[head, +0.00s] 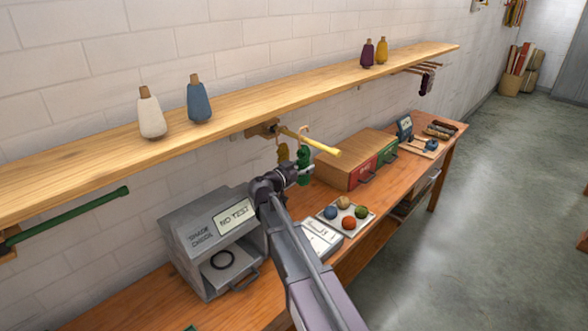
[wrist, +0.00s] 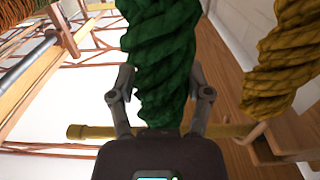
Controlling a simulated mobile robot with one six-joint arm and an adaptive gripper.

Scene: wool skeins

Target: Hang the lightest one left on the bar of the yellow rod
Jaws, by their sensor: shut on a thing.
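The yellow rod (head: 322,145) sticks out from a wooden bracket under the shelf in the head view; part of it also shows in the wrist view (wrist: 90,131). My gripper (head: 296,174) is shut on a dark green twisted skein (head: 304,160) just below the rod's middle. In the wrist view the green skein (wrist: 163,50) stands between the two fingers. A mustard skein (head: 283,153) is beside it, nearer the bracket, and shows at the right in the wrist view (wrist: 283,60). A pale loop (head: 304,130) shows at the rod above the green skein; whether it bears the skein I cannot tell.
The long wooden shelf (head: 250,95) carries several yarn cones above the rod. A grey shade-check box (head: 205,240), a tray of wool balls (head: 328,221) and red and green drawers (head: 352,160) stand on the bench. A green rod (head: 70,215) is at the left.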

